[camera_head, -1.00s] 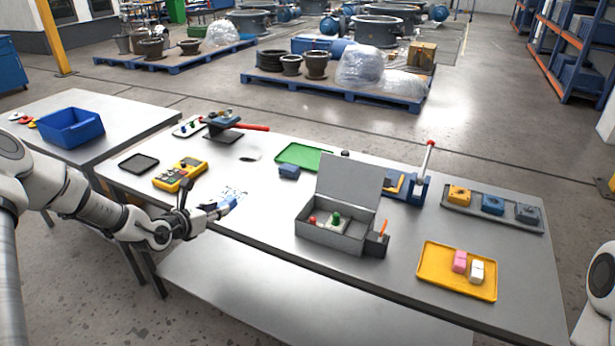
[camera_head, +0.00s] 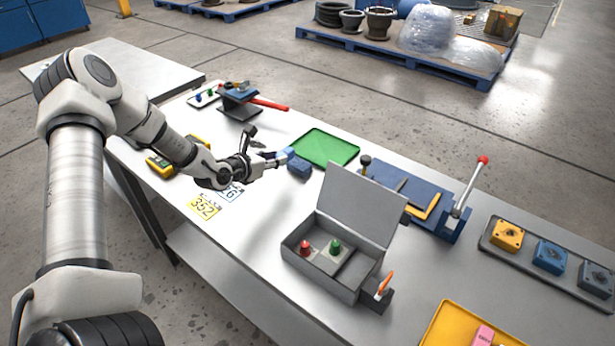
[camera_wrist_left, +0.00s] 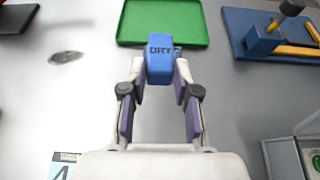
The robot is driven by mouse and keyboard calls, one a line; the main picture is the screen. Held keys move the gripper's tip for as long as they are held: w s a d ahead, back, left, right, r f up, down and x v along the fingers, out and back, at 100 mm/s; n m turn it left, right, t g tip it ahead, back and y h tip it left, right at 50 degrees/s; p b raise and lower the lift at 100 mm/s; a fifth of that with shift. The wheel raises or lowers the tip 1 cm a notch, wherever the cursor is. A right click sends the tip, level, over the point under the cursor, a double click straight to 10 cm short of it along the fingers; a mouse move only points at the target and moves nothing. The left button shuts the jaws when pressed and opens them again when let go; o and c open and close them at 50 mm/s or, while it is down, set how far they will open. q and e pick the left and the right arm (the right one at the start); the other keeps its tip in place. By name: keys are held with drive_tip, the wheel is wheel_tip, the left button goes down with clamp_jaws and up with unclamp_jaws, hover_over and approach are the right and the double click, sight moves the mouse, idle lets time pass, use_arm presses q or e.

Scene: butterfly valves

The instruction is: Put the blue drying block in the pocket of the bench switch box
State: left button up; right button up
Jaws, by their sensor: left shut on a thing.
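My left gripper (camera_head: 276,159) is shut on the blue drying block (camera_wrist_left: 159,50), marked DRY in the left wrist view, where the fingertips (camera_wrist_left: 160,72) close on its sides. The block's end also shows in the head view (camera_head: 288,153). It is by the green tray's near left corner; its height above the table is hard to tell. The grey bench switch box (camera_head: 318,267) stands to the right with its lid (camera_head: 362,203) raised. Inside are a red button (camera_head: 305,247), a green button (camera_head: 335,246) and an empty-looking grey space (camera_head: 355,270). My right gripper is not in view.
A green tray (camera_head: 325,147) lies behind. A blue press-like fixture (camera_head: 425,212) with a red-knobbed lever stands behind the box. An orange-handled part (camera_head: 384,285) adjoins the box.

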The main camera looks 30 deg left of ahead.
sight(275, 189)
use_arm(q)
drive_tip(key=s+f, duration=0.1)
drive_tip(key=f, duration=0.1)
drive_tip(key=shift+s+f, duration=0.35)
drive_tip(key=f, duration=0.2)
drive_tip(key=w+f, duration=0.1)
drive_tip(key=f, duration=0.2)
drive_tip(key=shift+s+r, duration=0.2)
drive_tip(key=shift+r, duration=0.05)
drive_tip(key=shift+f+b, duration=0.2)
drive_tip(key=shift+b, duration=0.15)
drive_tip(key=o, duration=1)
drive_tip(key=shift+w+f, duration=0.1)
drive_tip(key=shift+w, duration=0.05)
drive_tip(key=shift+o, duration=0.2)
